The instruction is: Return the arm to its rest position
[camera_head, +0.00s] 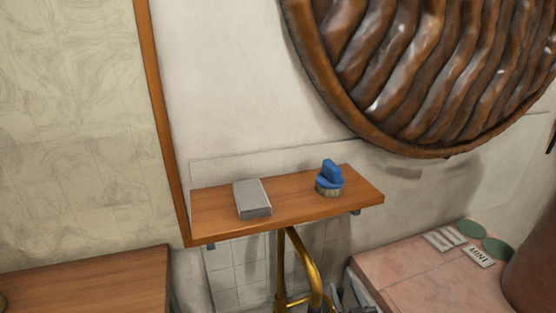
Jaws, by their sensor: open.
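My gripper cannot be made out in the head view, and neither can the arm with any certainty. A small dark grey shape (352,301) is cut off by the bottom edge, and I cannot tell what it is. A wooden wall shelf (290,205) holds a grey rectangular block (252,199) on its left half. A blue-handled brush (329,178) stands bristles down on its right half. The block and the brush are apart, and nothing touches them from above.
A brass pipe (311,270) curves below the shelf. A wooden table top (85,284) is at lower left. A pink tiled counter (420,275) with green discs and small labels is at lower right, beside a brown rounded vessel (532,262). A large round ribbed wall piece (430,70) hangs above.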

